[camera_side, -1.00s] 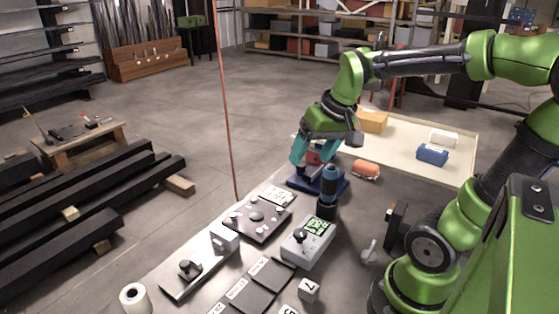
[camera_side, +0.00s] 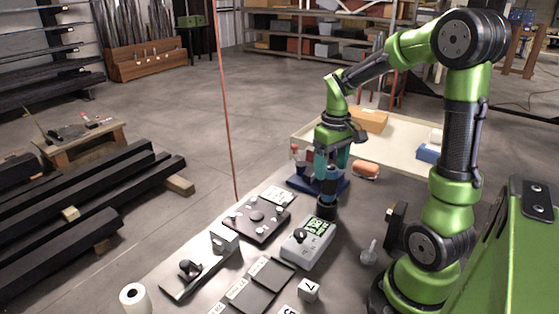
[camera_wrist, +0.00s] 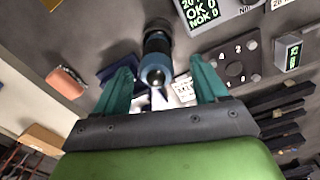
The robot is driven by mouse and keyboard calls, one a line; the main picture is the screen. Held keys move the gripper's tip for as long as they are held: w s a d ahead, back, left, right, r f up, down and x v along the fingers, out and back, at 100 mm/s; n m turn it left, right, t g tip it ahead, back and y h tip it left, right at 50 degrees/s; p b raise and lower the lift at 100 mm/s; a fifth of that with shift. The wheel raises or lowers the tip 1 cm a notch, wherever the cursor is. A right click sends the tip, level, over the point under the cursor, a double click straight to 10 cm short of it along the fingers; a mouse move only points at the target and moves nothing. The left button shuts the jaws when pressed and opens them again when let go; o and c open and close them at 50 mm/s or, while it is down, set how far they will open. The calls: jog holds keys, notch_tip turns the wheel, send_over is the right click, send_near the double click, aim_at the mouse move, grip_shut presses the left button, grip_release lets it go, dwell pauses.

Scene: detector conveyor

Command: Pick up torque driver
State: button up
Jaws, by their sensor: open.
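The torque driver (camera_side: 328,189), blue with a black lower part, stands upright in a dark holder on the bench. In the wrist view the driver (camera_wrist: 156,66) shows its blue end with a pointed tip toward the camera. My gripper (camera_side: 331,163) points down over the driver, its teal fingers partly overlapping the driver's upper part. In the wrist view my gripper (camera_wrist: 160,70) is open, one finger on each side of the driver, with gaps visible and no contact seen. The driver's top is partly hidden by the fingers in the side view.
A blue tray (camera_side: 299,184) stands behind the driver. An orange roll-shaped object (camera_side: 366,170) lies right of it. A grey display box (camera_side: 308,243) reading OK/NOK and a plate with knobs (camera_side: 257,219) are in front. A cream tray (camera_side: 398,135) with boxes lies behind.

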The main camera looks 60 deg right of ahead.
aim_at(329, 184)
jog(key=shift+w+d+f, duration=0.1)
jog(key=shift+d+f, duration=0.1)
jog(key=shift+f, duration=1.55)
jog(key=shift+w+d+f, duration=0.1)
jog(key=shift+d+f, duration=0.1)
jog(key=shift+f, duration=1.55)
jog(key=shift+r, duration=0.1)
grip_shut()
